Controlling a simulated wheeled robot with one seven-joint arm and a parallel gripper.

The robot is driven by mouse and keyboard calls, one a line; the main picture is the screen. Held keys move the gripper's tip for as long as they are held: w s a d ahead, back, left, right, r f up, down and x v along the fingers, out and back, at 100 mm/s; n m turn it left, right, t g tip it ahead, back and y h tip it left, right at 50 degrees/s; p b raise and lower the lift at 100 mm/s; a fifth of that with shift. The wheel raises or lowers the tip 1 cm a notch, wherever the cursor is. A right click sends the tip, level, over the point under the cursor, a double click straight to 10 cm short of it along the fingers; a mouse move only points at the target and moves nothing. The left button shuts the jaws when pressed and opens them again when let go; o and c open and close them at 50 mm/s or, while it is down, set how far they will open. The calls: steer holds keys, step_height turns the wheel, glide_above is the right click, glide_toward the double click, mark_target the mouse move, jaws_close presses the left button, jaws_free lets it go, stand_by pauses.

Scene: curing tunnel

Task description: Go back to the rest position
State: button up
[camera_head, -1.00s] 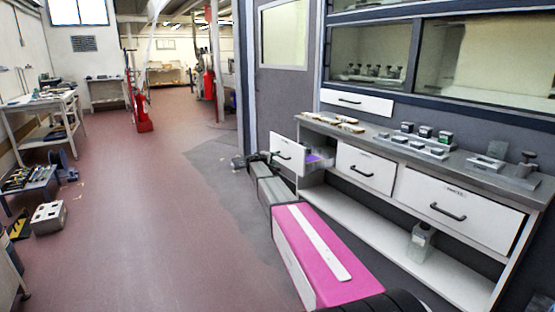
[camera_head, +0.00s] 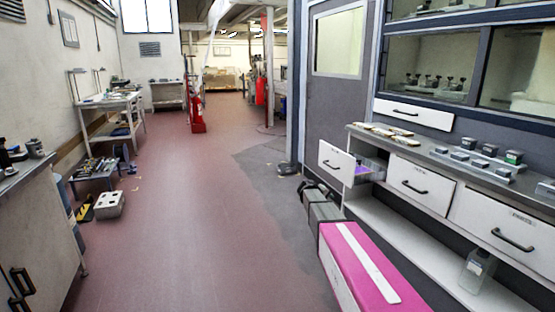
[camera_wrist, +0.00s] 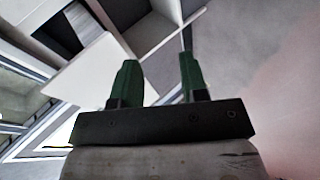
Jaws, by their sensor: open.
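My gripper (camera_wrist: 157,82) shows in the wrist view, with two green fingers apart and nothing between them. Past the fingers lie a pale flat panel, an open dark compartment and a plain grey surface. My gripper is not visible in the head view. In the head view, the workbench (camera_head: 366,131) stands on the right, and its left drawer (camera_head: 335,160) is pulled out, with something purple inside. The other two drawers (camera_head: 420,186) look shut.
A pink-topped box (camera_head: 372,265) with a white strip and grey cases (camera_head: 325,212) stand on the floor along the bench. A white cabinet (camera_head: 35,235) is at the left edge. A perforated block (camera_head: 111,204) lies on the floor. The reddish floor (camera_head: 190,220) between is clear.

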steer(key=s+a+f+m+g+y, duration=0.1)
steer(key=s+a+f+g+y, duration=0.1)
steer(key=s, duration=1.1)
steer(key=s+a+f+m+g+y, duration=0.2)
steer(key=s+a+f+y, duration=0.1)
steer(key=s, duration=1)
steer(key=s+a+f+m+g+y, duration=0.1)
steer(key=s+a+f+g+y, duration=0.1)
steer(key=s, duration=1.1)
steer(key=shift+a+f+y, duration=0.4)
steer(key=shift+f+y, duration=0.3)
steer(key=shift+y, duration=0.4)
